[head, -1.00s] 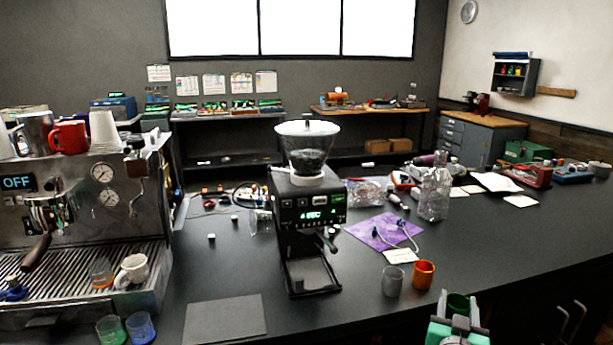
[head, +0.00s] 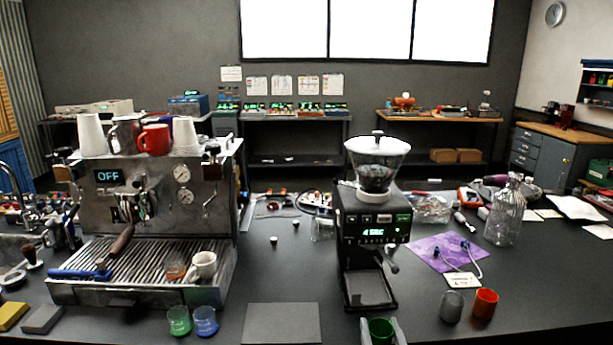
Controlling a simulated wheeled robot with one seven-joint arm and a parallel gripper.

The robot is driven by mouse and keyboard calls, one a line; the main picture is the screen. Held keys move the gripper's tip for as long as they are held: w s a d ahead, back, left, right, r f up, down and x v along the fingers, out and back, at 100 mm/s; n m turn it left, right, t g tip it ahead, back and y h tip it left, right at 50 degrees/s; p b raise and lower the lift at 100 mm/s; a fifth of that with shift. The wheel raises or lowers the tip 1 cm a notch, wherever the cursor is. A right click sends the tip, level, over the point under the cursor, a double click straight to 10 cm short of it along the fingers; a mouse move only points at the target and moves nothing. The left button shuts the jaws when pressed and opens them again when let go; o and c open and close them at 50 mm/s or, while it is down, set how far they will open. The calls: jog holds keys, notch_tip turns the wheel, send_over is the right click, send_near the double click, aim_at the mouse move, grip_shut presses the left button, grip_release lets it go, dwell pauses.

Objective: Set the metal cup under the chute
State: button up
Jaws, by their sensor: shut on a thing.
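My gripper (head: 382,332) is at the bottom edge of the head view, its pale fingers on both sides of a green cup (head: 381,328). The cup is held upright, its dark open top showing; its lower part is out of frame. It is in front of the black grinder (head: 372,225), whose chute (head: 391,252) is above a small base tray (head: 368,288). The tray looks empty. A grey cup (head: 452,306) stands on the counter to the right, beside an orange cup (head: 485,303).
The espresso machine (head: 150,195) stands at left. Green (head: 179,321) and blue (head: 205,321) glasses and a dark flat mat (head: 282,323) lie left of my gripper. A purple cloth (head: 440,251) with a bent tube and a glass bottle (head: 503,215) are at right.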

jog(key=shift+d, duration=0.1)
jog(key=w+d+r+m+h+b, duration=0.1)
jog(key=w+d+h+b, duration=0.15)
jog(key=d, duration=0.55)
jog(key=w+d+r+m+h+b, duration=0.1)
jog(key=w+d+r+m+h, duration=0.15)
jog(key=d, duration=0.55)
jog(key=s+d+r+b, duration=0.1)
jog(key=d+r, duration=0.1)
jog(key=d, duration=0.6)
jog(key=s+d+r+g+h+b, duration=0.1)
jog(key=s+d+r, duration=0.1)
jog(key=d, duration=0.7)
jog(key=shift+s+r, duration=0.2)
jog(key=shift+r, duration=0.3)
jog(key=shift+m, duration=0.25)
